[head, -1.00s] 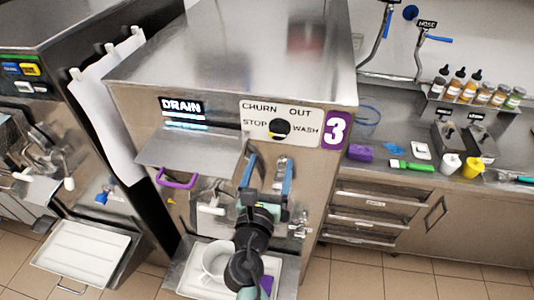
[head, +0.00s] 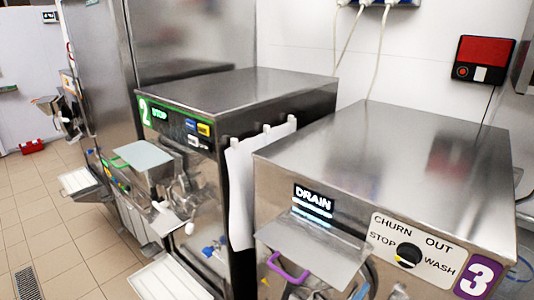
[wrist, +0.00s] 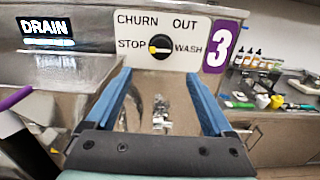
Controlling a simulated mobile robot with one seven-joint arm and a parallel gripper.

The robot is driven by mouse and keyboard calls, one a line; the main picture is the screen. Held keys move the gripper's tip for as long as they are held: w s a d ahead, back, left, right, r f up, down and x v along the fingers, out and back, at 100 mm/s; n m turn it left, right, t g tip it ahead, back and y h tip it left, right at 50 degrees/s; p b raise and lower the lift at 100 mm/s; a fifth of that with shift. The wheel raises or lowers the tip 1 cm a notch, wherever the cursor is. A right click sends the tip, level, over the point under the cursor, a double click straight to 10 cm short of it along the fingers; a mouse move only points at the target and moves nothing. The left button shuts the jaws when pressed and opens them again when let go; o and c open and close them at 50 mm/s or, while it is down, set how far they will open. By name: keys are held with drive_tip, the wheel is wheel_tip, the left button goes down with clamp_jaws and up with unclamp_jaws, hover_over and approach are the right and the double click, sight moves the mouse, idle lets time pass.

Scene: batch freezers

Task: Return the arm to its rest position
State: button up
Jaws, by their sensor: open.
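My gripper (wrist: 158,76) shows in the wrist view with its two blue fingers wide apart and nothing between them. It faces the front of the number 3 machine (head: 400,135), below the control panel with its black dial (wrist: 160,46). Metal fittings (wrist: 160,115) on the machine front show beyond and between the fingers; I cannot tell how far off they are. In the head view a small bluish piece shows at the bottom edge, perhaps a finger; the rest of my arm is out of view.
The lit DRAIN display (head: 313,202) sits above a metal lid (head: 315,238) with a purple handle (head: 290,272). The number 2 machine (head: 235,92) stands to the left. Bottles (wrist: 258,62) and tools lie on the counter at right.

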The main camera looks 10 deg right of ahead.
drive_tip(key=w+a+r+m+t+y+b, duration=0.1)
drive_tip(key=w+a+r+m+t+b, duration=0.15)
drive_tip(key=r+m, duration=0.3)
drive_tip(key=w+a+r+m+t+y+b, duration=0.1)
drive_tip(key=a+r+m+t+b, duration=0.1)
drive_tip(key=a+r+m, duration=0.4)
drive_tip(key=w+a+r+m+t+y+b, duration=0.1)
drive_tip(key=w+r+m+t+b, duration=0.1)
drive_tip(key=r+m, duration=0.35)
drive_tip(key=s+a+r+m+t+y+b, duration=0.2)
drive_tip(key=s+a+r+m+t+y, duration=0.2)
drive_tip(key=a+r, duration=0.4)
drive_tip(key=s+a+r+m+t+y+b, duration=0.3)
drive_tip(key=s+a+r+m+t+y, duration=0.2)
drive_tip(key=r, duration=0.6)
drive_tip(key=s+a+y, duration=0.1)
drive_tip(key=s+a, duration=0.1)
drive_tip(key=a, duration=0.1)
drive_tip(key=shift+s+r+y+b, duration=0.15)
drive_tip(key=shift+s+y+b, duration=0.1)
drive_tip(key=shift+y+b, duration=0.1)
